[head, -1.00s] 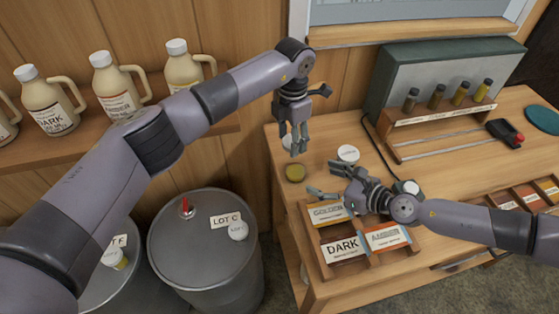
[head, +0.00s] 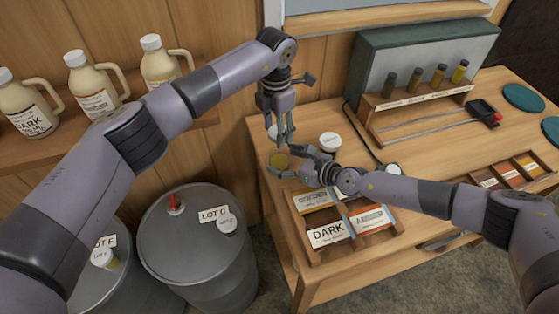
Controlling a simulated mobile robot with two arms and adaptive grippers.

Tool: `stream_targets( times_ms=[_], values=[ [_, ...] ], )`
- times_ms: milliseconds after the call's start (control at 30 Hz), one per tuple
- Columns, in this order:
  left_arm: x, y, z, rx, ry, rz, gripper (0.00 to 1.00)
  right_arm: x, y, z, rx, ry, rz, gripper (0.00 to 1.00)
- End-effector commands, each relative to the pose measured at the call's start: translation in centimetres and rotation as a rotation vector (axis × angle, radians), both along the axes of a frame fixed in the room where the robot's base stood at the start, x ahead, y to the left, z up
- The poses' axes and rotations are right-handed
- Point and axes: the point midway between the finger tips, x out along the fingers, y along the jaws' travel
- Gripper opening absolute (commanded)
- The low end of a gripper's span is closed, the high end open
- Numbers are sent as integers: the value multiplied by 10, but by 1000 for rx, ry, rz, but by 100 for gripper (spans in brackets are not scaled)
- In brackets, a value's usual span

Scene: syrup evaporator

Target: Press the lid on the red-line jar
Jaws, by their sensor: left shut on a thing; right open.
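An open-looking jar with an amber top (head: 279,161) stands near the table's left back edge. No red line is readable on it. My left gripper (head: 281,140) points down just behind and above this jar. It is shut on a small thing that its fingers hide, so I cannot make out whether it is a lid. A pale round thing (head: 272,131) shows partly behind those fingers. My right gripper (head: 289,160) is open, coming from the right, with its fingers beside the amber-topped jar. I cannot tell whether they touch it.
A white-topped round container (head: 330,142) stands right of the grippers, and another white top (head: 393,170) shows by my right arm. A divided label box (head: 324,253) sits in front. A sample rack (head: 418,98) stands behind. Drums (head: 200,235) stand left of the table (head: 400,140).

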Motion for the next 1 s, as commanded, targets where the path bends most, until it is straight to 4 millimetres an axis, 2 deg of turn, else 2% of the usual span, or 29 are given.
stream_targets(
  times_ms=[200,733,1000],
  values=[
    [0,0,0,0,0,1,37,9,12,-7,2,2,-1,71],
    [0,0,0,0,0,1,37,14,14,-10,0,4,-3,71],
    [0,0,0,0,0,1,37,14,14,-10,-1,4,-4,53]
  ],
)
